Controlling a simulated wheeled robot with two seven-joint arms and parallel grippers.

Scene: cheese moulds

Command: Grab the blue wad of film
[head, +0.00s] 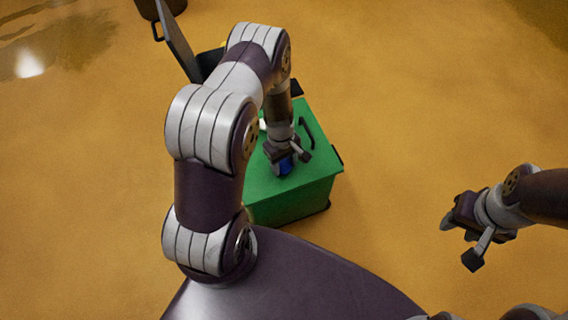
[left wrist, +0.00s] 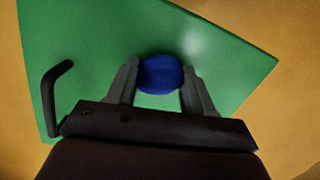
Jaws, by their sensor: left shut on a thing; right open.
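The blue wad of film (head: 286,166) is over the top of the green box (head: 318,182), near its front part. In the left wrist view the wad (left wrist: 160,73) is a rounded dark blue lump between the two grey fingers. My left gripper (head: 284,160) points down and is shut on the wad, with a finger at each side of it. I cannot tell whether the wad still touches the green top (left wrist: 95,40). My right gripper (head: 458,238) is open and empty over the floor at the right.
A black bar handle (head: 307,133) stands up from the green top, and it also shows in the left wrist view (left wrist: 50,95). The ochre floor (head: 430,100) is clear at the right.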

